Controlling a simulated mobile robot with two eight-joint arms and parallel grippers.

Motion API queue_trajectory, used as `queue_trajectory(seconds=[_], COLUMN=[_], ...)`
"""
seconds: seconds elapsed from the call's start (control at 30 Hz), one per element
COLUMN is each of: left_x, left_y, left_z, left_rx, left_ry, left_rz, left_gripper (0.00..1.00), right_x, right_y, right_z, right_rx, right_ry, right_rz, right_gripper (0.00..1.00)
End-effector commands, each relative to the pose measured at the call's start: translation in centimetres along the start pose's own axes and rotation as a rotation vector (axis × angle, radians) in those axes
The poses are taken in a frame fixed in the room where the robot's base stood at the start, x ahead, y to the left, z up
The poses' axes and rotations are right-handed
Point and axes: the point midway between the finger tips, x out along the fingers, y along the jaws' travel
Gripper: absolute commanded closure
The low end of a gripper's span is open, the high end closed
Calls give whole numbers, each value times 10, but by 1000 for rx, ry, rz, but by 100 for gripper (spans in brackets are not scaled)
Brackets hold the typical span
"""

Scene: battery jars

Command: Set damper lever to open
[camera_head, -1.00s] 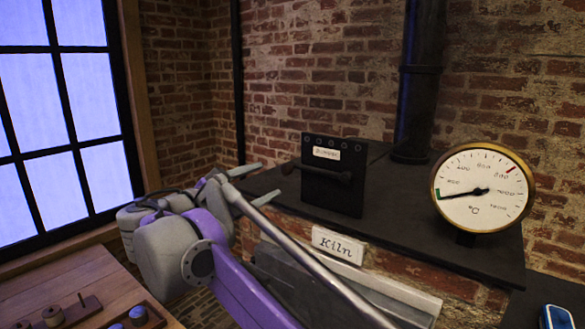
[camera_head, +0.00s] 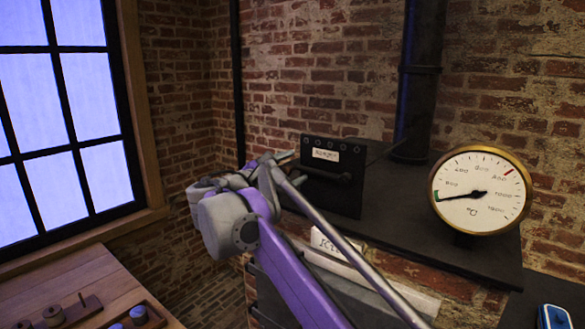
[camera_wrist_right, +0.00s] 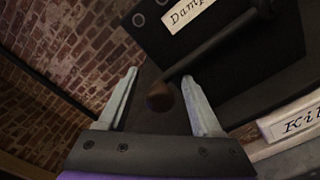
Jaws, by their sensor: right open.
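The damper box (camera_head: 348,198) is a black upright plate with a white label on the kiln's dark top. Its black lever (camera_head: 328,175) runs sideways across the front. In the right wrist view, the lever's rod (camera_wrist_right: 222,42) ends in a round brown knob (camera_wrist_right: 160,97). My right gripper (camera_head: 285,166) is at the left edge of the box. In the wrist view its two pale fingers (camera_wrist_right: 158,82) are open, with the knob showing between them and no clear contact. In the head view the knob is hidden behind the gripper. My left gripper is out of view.
A round brass-rimmed gauge (camera_head: 480,215) stands on the kiln top at the right, and a dark pipe (camera_head: 416,95) rises behind. The kiln sign (camera_head: 325,243) is partly covered by my arm. A wooden table (camera_head: 60,272) is at lower left. A blue object (camera_head: 556,317) is at lower right.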

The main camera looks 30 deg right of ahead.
Motion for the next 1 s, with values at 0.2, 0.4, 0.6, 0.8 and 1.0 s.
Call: queue_trajectory(seconds=[0.2,0.4,0.6,0.8,1.0], left_x=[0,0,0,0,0], left_y=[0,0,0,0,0], left_z=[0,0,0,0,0], left_rx=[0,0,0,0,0], left_ry=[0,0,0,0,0], left_rz=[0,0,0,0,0], left_gripper=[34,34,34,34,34], right_x=[0,0,-1,-1,-1], right_y=[0,0,0,0,1], right_z=[0,0,0,0,0], right_rx=[0,0,-1,-1,-2], right_ry=[0,0,0,0,-1], right_rz=[0,0,1,2,3], right_gripper=[55,91,100,100,100])
